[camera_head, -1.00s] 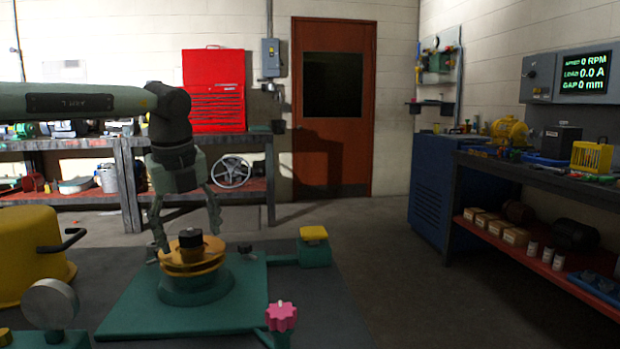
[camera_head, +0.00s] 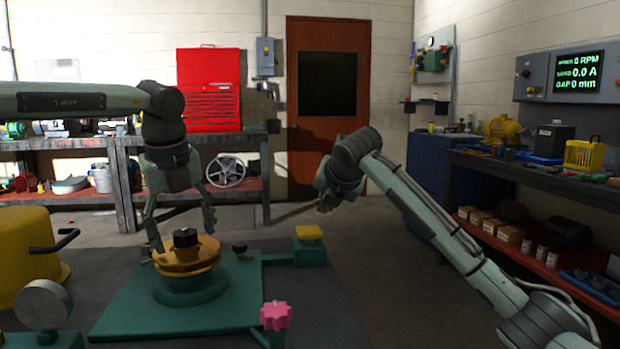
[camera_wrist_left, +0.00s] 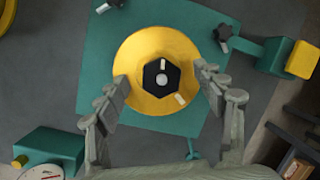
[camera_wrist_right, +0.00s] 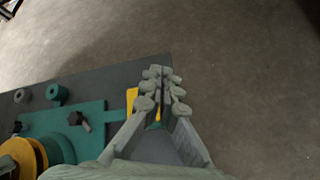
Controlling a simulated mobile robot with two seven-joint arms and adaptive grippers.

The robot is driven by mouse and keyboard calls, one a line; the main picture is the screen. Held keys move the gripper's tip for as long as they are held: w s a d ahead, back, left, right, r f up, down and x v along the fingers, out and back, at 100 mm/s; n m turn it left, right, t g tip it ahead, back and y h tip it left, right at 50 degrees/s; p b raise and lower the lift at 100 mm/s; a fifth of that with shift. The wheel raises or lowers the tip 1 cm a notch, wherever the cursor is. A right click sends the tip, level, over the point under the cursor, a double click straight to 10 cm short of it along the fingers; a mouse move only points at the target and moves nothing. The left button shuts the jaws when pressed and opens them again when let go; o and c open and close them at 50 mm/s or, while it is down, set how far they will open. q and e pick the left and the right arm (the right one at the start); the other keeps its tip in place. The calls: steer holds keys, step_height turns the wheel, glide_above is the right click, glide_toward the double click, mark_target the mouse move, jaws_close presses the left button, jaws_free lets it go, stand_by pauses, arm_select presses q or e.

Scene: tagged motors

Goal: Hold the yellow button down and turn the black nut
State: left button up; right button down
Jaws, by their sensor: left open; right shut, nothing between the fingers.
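The black nut (camera_head: 186,238) sits on top of a round yellow disc (camera_head: 203,255) on a green base plate. My left gripper (camera_head: 183,228) is open above it, pointing down. In the left wrist view, its fingers lie on either side of the nut (camera_wrist_left: 161,77), with gaps and no visible contact. The yellow button (camera_head: 309,232) sits on a green block at the plate's right. My right gripper (camera_head: 326,202) is shut and empty, above and slightly right of the button. In the right wrist view, its fingers partly hide the button (camera_wrist_right: 131,98).
A yellow pot (camera_head: 25,255) and a round gauge (camera_head: 43,304) are at left. A wall display (camera_head: 580,73) reads 0 RPM. Floor right of the table is clear.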

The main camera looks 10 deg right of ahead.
steer(key=s+a+r+n, duration=0.2)
steer(key=a+r+n, duration=0.25)
steer(key=r, duration=0.25)
steer(key=shift+h, duration=0.3)
steer(key=shift+s+d+f, duration=0.1)
steer(key=shift+d+f, duration=0.1)
steer(key=shift+f, duration=1.25)
steer(key=shift+s+d+f, duration=0.1)
steer(key=shift+d+f, duration=0.1)
steer(key=shift+f, duration=1.2)
